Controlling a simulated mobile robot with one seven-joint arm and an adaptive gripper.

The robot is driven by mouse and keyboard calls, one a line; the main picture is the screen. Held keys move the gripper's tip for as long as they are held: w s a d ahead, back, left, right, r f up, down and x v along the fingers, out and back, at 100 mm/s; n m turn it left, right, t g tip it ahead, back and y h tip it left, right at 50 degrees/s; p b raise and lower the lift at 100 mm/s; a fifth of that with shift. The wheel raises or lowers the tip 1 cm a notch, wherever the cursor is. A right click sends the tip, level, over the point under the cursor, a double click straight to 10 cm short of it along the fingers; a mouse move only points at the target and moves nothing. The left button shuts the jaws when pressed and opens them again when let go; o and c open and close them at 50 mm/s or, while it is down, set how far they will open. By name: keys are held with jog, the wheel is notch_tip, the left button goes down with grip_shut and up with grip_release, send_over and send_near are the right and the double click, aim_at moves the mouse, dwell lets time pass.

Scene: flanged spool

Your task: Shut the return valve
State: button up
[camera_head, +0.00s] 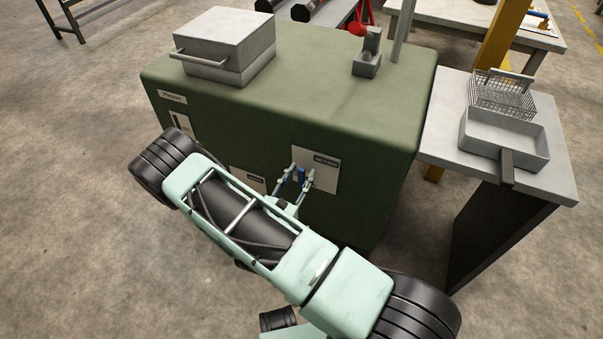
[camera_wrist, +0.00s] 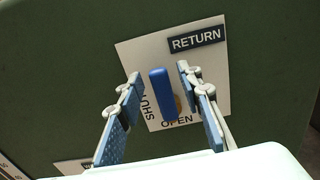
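The return valve's blue handle (camera_wrist: 160,90) stands out from a pale plate (camera_wrist: 211,62) marked RETURN, with SHUT and OPEN printed on it. In the wrist view the handle's lower end is close to the word OPEN, and SHUT is to its left. A bit of brass shows behind the handle. My gripper (camera_wrist: 160,76) is open, with one finger on each side of the handle and a visible gap on both sides. In the head view my gripper (camera_head: 296,179) is at the plate (camera_head: 329,175), with the blue handle (camera_head: 300,175) between its fingers.
The plate is on the front of a green cabinet (camera_head: 340,110). Other labelled plates (camera_head: 249,180) are to its left. A grey lidded box (camera_head: 225,45) is on top. A side table (camera_head: 555,165) at right holds a metal pan (camera_head: 503,140) and wire basket (camera_head: 500,93).

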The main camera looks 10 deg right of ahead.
jog(key=shift+w+d, duration=0.4)
jog(key=shift+w, duration=0.15)
grip_shut()
